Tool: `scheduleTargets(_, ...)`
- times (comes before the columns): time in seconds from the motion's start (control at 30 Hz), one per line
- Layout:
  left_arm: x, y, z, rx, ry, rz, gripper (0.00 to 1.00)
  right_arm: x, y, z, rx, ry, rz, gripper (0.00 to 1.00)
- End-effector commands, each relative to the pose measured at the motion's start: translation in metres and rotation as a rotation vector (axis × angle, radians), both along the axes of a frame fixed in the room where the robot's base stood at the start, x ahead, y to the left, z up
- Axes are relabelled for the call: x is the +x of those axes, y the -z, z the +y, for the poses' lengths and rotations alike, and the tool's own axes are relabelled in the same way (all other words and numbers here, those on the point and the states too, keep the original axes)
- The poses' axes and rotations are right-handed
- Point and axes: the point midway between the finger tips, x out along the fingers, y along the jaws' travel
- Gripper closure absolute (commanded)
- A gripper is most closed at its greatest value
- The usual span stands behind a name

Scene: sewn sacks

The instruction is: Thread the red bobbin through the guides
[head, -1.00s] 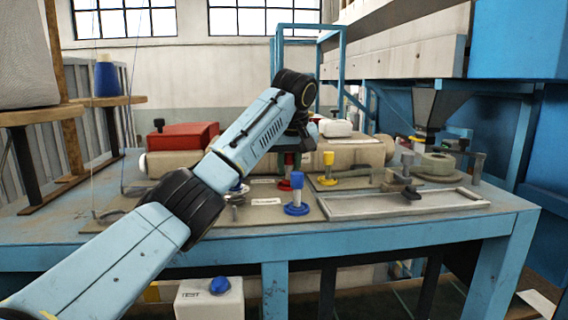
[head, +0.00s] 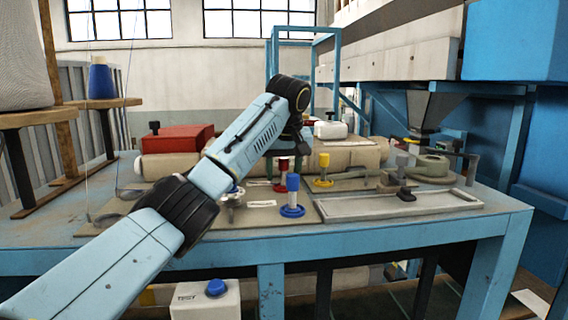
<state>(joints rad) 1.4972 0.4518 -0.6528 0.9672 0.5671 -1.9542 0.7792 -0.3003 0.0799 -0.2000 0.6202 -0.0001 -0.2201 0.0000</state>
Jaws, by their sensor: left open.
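A small red-topped post (head: 283,163) on a red base stands on the bench; it may be the red bobbin, but it is too small to be sure. In front of it is a post with a blue top (head: 292,183) and a blue ring base. A yellow-topped post (head: 323,160) stands to its right. My left gripper (head: 303,148) points down, open, above and behind the red-topped post. Its fingertips are mostly hidden and I see nothing held. Thread guides cannot be clearly told apart. My right gripper is out of view.
A blue thread cone (head: 101,80) sits on a wooden shelf at left, with thin threads hanging. A red box (head: 178,138) and a pale roller (head: 360,152) lie at the back. A shallow tray (head: 430,204) is at front right. The bench's front strip (head: 400,228) is clear.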

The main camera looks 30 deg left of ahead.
Motion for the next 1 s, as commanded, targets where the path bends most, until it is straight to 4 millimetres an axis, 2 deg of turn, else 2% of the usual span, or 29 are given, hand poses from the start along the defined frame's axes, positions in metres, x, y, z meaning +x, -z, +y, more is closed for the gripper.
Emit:
scheduleTargets(0.2, -0.007, -0.025, -0.007, -0.002, 0.002, -0.006, 0.52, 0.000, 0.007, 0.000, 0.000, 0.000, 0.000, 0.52)
scheduleTargets(0.43, -0.017, -0.053, -0.012, 0.003, -0.002, -0.004, 0.52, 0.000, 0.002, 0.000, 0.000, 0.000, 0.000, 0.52)
scheduleTargets(0.7, -0.030, -0.095, -0.024, 0.002, -0.001, -0.005, 0.52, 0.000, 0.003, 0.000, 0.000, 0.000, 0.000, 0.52)
scheduleTargets(1.0, -0.038, -0.121, -0.032, 0.000, -0.001, -0.001, 0.52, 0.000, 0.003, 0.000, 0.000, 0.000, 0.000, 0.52)
